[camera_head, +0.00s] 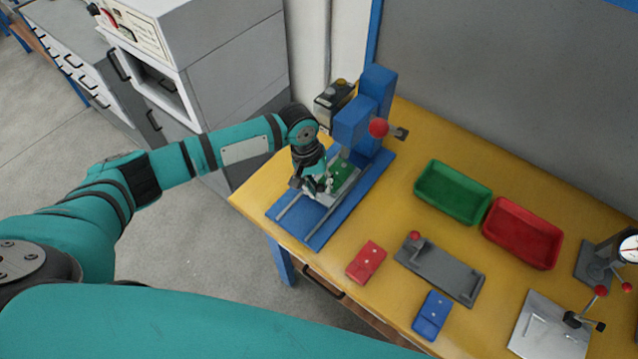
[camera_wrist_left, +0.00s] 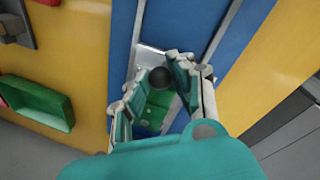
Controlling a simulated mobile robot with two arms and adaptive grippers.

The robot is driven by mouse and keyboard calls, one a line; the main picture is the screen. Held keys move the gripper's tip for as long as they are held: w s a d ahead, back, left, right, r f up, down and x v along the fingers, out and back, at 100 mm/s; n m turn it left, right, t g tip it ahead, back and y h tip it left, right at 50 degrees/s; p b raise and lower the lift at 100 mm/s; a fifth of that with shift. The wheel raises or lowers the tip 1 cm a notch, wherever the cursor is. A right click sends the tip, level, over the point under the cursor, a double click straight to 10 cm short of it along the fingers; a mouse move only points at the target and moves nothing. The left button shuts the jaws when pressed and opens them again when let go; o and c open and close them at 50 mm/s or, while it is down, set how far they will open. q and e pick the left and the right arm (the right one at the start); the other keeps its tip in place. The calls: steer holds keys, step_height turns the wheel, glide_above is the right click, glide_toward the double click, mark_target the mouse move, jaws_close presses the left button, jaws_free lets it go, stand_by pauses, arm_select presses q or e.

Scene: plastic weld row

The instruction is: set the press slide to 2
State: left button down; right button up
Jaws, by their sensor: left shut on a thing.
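The blue press (camera_head: 365,110) stands at the back of the yellow table, with a red ball on its lever. Its blue base (camera_head: 318,235) carries two pale rails. The grey press slide (camera_head: 347,186) sits between them with a green part (camera_head: 342,167) on it, in front of the press head. My left gripper (camera_head: 322,190) is at the slide's front end. In the left wrist view, its fingers (camera_wrist_left: 160,82) are closed around a dark round knob (camera_wrist_left: 159,77) above the slide. The gripper hides part of the slide. No position marks are readable. My right gripper is not in view.
A green tray (camera_head: 422,190) and a red tray (camera_head: 490,228) lie right of the press. A red block (camera_head: 366,263), a grey fixture (camera_head: 440,272) and a blue block (camera_head: 432,316) lie nearer the front. A grey cabinet (camera_head: 235,80) stands to the left.

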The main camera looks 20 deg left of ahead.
arm_select(q)
steer(key=shift+w, duration=0.1)
steer(key=w, duration=0.1)
steer(key=w+d, duration=0.1)
steer(key=w, duration=0.1)
steer(key=shift+w+d, duration=0.1)
steer(key=shift+w, duration=0.05)
steer(key=shift+r, duration=0.15)
steer(key=c, duration=1.5)
jaws_free()
steer(key=o, duration=0.4)
steer(key=shift+w, duration=0.1)
